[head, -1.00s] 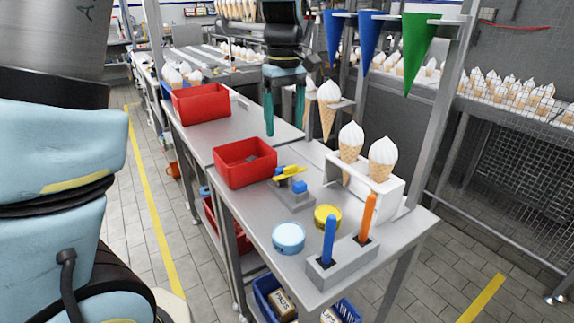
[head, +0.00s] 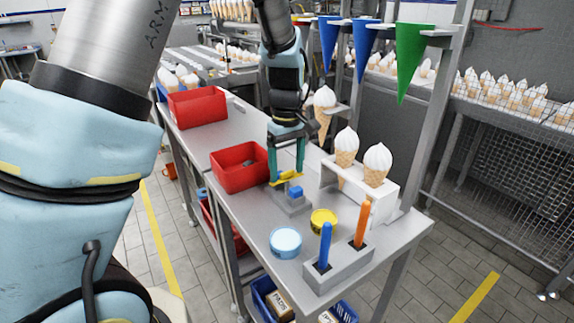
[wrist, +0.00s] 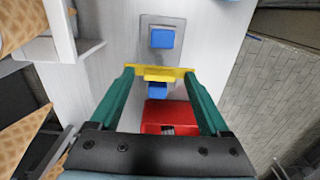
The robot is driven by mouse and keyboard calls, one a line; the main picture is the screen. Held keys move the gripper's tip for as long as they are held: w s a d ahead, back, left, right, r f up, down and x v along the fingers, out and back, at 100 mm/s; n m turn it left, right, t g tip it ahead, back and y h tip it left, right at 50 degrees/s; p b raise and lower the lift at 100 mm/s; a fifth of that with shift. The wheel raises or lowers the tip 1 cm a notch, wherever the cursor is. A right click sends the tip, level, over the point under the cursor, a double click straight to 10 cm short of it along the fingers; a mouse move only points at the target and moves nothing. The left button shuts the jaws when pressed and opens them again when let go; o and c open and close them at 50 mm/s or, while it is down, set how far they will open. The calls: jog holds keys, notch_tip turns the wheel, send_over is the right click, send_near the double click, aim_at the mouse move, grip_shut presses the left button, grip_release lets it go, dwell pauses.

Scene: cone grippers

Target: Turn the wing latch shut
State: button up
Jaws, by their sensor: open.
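The wing latch has a yellow wing (head: 289,176) on a grey base plate (head: 294,205) on the metal bench. In the wrist view the yellow wing (wrist: 160,73) lies crosswise, with one blue block (wrist: 157,90) partly hidden beneath it. A second blue block (wrist: 162,38) stands apart on the plate; it also shows in the head view (head: 296,192). My gripper (head: 286,178) points down over the latch, open.
A red bin (head: 239,168) stands close to the latch on the left, another red bin (head: 197,107) farther back. A white holder (head: 383,204) with ice-cream cones is at the right. A blue round tub (head: 285,242), a yellow tub (head: 323,221) and a grey block (head: 338,270) with blue and orange handles stand nearer.

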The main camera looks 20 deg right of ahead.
jog(key=shift+c, duration=0.3)
grip_shut()
dwell(0.4)
